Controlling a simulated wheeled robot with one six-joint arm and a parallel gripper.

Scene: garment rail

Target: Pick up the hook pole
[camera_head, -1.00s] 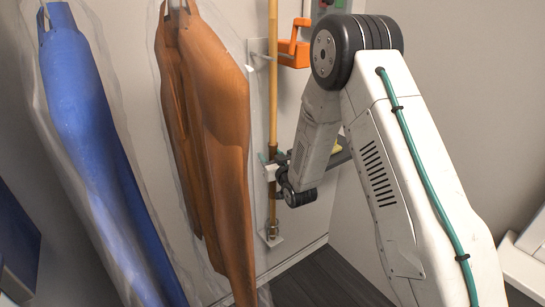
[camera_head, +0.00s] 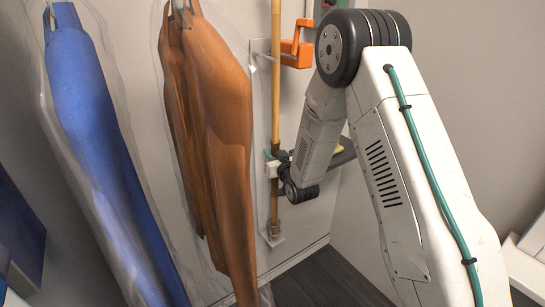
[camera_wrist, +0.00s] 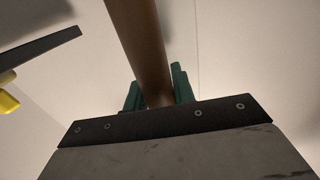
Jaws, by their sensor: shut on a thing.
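The hook pole (camera_head: 275,95) is a long tan wooden pole standing upright against the wall, with a darker grip section lower down. Its lower end is at a small wall bracket (camera_head: 271,238). Its top runs out of the head view. My gripper (camera_head: 272,164) is shut on the pole's darker section. In the wrist view the brown pole (camera_wrist: 139,45) passes between the two green fingers (camera_wrist: 159,92), one on each side. Whether the pole's foot is clear of the bracket is hard to tell.
A brown garment (camera_head: 222,130) in clear plastic hangs just left of the pole, and a blue garment (camera_head: 90,120) hangs further left. An orange-handled thing (camera_head: 297,48) is on the wall to the right. A dark shelf with something yellow (camera_wrist: 8,102) is close by.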

